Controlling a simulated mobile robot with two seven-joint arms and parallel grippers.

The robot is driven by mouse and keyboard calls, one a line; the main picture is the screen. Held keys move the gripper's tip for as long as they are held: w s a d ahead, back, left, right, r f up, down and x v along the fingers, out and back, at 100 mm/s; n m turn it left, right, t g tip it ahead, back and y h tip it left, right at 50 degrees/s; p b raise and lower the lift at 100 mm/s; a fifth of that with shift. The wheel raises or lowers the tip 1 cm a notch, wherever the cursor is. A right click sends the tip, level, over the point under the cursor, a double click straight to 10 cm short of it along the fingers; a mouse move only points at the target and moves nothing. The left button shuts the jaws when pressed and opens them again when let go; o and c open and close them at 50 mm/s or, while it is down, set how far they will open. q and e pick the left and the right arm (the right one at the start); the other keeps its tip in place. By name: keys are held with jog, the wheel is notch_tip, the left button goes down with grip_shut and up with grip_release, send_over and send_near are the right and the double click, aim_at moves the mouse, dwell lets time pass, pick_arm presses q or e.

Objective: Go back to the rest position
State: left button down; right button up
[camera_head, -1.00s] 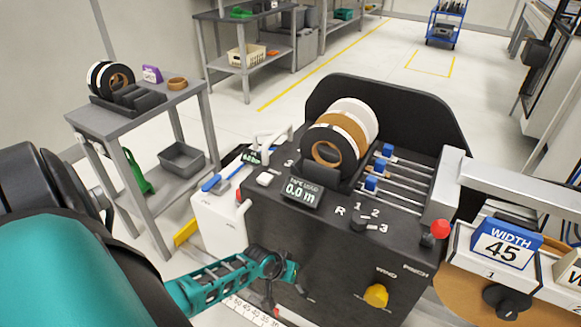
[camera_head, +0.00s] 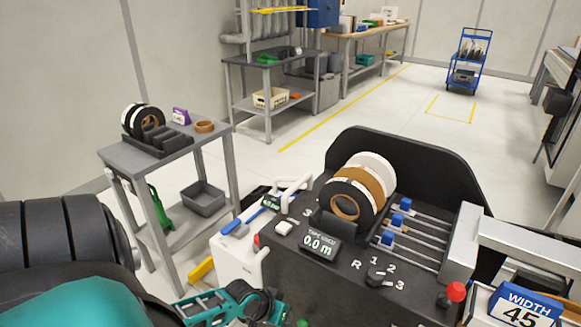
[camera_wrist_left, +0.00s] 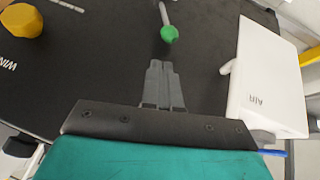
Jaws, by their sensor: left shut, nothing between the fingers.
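My left arm (camera_head: 230,303) comes in from the lower left in the head view, and its far end is at the front of the black edge banding machine (camera_head: 345,265). In the left wrist view, my left gripper (camera_wrist_left: 163,68) has its two grey fingers together, with nothing between them. Its tips point towards the machine's dark front panel, just below a green-tipped lever (camera_wrist_left: 168,34). A gap shows between the tips and the green tip in the picture; the true distance is unclear. My right gripper is in neither view.
A white box (camera_wrist_left: 268,85) marked AIR projects beside the left gripper. A yellow knob (camera_wrist_left: 22,20) is on the panel's other side. A grey side table (camera_head: 120,157) with tape rolls stands left of the machine. Clear floor (camera_head: 350,110) lies behind the machine.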

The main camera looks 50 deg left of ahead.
pick_arm(q)
jog(key=s+d+r+m+t, duration=0.1)
jog(key=d+r+m+t, duration=0.1)
jog(key=d, duration=0.7)
jog(key=s+d+r+m+t+h, duration=0.1)
jog(key=d+r+m, duration=0.3)
jog(key=d, duration=0.6)
notch_tip(320, 180, up, 3)
jog(key=shift+s+f+m+t, duration=0.1)
jog(key=shift+s+m+t, duration=0.2)
jog(key=shift+s+t, duration=0.35)
